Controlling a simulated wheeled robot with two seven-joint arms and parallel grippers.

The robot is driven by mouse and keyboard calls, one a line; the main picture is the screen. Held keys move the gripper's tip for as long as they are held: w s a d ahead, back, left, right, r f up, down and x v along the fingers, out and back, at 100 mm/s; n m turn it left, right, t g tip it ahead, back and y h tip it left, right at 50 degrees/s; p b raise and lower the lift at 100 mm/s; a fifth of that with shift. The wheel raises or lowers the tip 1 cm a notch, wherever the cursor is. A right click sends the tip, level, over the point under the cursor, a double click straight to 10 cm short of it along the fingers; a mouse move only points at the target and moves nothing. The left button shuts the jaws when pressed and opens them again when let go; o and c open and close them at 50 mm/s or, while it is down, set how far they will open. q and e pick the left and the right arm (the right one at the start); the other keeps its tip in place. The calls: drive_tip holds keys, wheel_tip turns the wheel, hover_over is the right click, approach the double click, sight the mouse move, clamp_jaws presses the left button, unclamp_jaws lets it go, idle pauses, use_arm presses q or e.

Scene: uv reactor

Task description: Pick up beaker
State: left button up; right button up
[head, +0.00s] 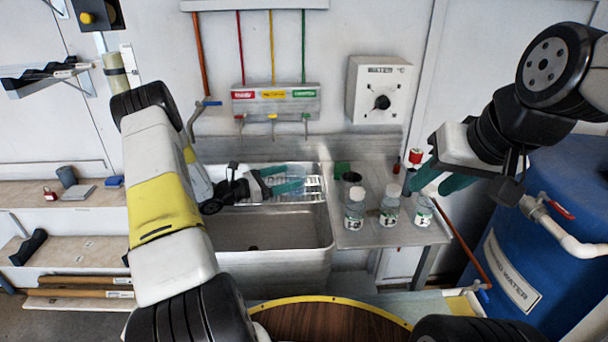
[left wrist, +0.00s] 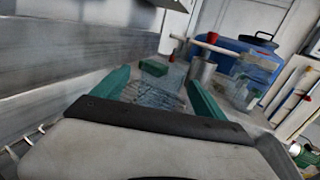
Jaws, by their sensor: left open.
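A clear, faintly bluish vessel, which looks like the beaker (head: 297,171), stands at the drain rack beside the sink. It is hard to make out against the rack. In the left wrist view the clear beaker (left wrist: 158,94) shows between and beyond the two teal fingers. My left gripper (head: 287,179) is open, its fingers reaching toward the beaker from the left; I cannot tell whether they touch it. My right gripper (head: 440,180) has its teal fingers apart above the right end of the metal counter, close to the rightmost bottle (head: 424,211).
Labelled bottles (head: 354,211) (head: 389,207) stand on the metal counter (head: 365,236). Behind them are a green block (head: 342,168) and a dark-mouthed cup (head: 352,177). The sink (head: 270,258) is below my left gripper. A blue water tank (head: 550,230) fills the right side.

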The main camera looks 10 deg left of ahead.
use_arm(q)
drive_tip(key=x, duration=0.6)
drive_tip(key=shift+d, duration=0.15)
drive_tip(key=c, duration=1.5)
